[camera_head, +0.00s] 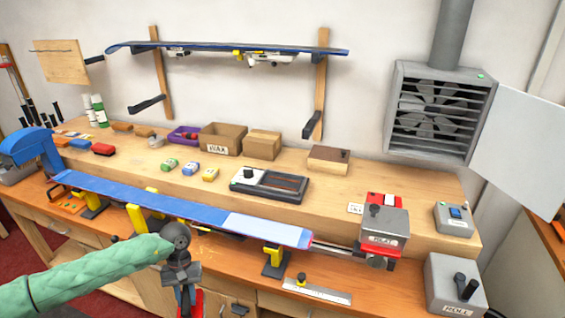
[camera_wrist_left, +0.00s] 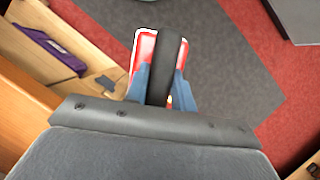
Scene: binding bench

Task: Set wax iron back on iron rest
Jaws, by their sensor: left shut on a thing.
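My left gripper (camera_head: 186,292) hangs at the front edge of the bench, low in the head view. It is shut on the wax iron, whose red part (camera_head: 198,304) shows only partly beside the fingers. In the left wrist view the blue fingers (camera_wrist_left: 162,85) close on the iron's dark handle, with its red, white-edged body (camera_wrist_left: 145,47) beyond, above the floor. My right gripper is out of view.
A blue ski or board (camera_head: 160,202) lies along the bench on yellow supports, between my left gripper and the shelf. A grey box with red parts (camera_head: 384,226) stands at its right end. A metal scraper (camera_head: 318,292) lies at the front edge. Cardboard boxes (camera_head: 222,139) stand behind.

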